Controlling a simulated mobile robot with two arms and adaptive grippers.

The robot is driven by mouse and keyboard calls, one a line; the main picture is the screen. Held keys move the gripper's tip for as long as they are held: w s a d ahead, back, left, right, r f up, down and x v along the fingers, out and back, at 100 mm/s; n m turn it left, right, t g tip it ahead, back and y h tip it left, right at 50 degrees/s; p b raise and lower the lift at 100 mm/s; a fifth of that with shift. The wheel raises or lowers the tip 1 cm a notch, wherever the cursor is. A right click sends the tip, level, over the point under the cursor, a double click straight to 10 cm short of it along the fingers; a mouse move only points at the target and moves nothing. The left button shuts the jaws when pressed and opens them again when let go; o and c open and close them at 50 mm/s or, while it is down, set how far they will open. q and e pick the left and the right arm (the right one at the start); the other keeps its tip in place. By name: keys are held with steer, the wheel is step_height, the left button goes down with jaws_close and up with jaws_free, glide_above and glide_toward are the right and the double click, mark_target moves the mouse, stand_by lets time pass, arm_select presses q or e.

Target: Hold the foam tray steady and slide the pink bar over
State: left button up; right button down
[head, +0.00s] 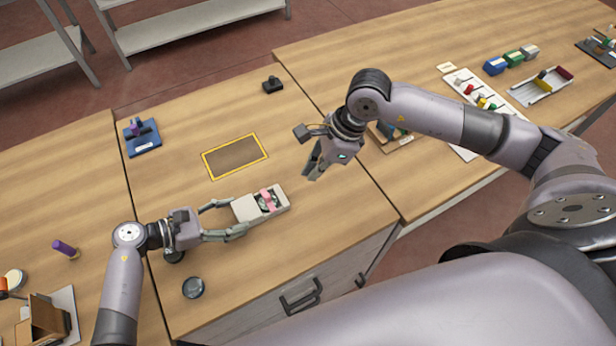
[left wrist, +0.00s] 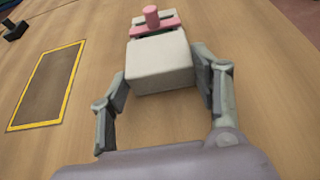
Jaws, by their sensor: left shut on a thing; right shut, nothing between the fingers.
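The foam tray (head: 247,208) is a whitish block lying on the middle bench, with dark round parts in its recess. The pink bar (head: 267,200) lies across the tray and has an upright pink knob. In the left wrist view the tray (left wrist: 160,65) is straight ahead, with the pink bar (left wrist: 154,25) at its far end. My left gripper (head: 224,220) is shut on the near end of the tray, one finger along each side. My right gripper (head: 313,170) is shut and empty, above the bench to the upper right of the tray, not touching it.
A yellow-edged brown rectangle (head: 235,156) lies behind the tray. A blue fixture (head: 142,138) stands at the left, a small black item (head: 272,85) at the back, and a dark round disc (head: 193,288) near the front edge. The bench right of the tray is clear.

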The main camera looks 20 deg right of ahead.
stand_by(0.4)
arm_select(q)
steer(key=o, duration=1.2)
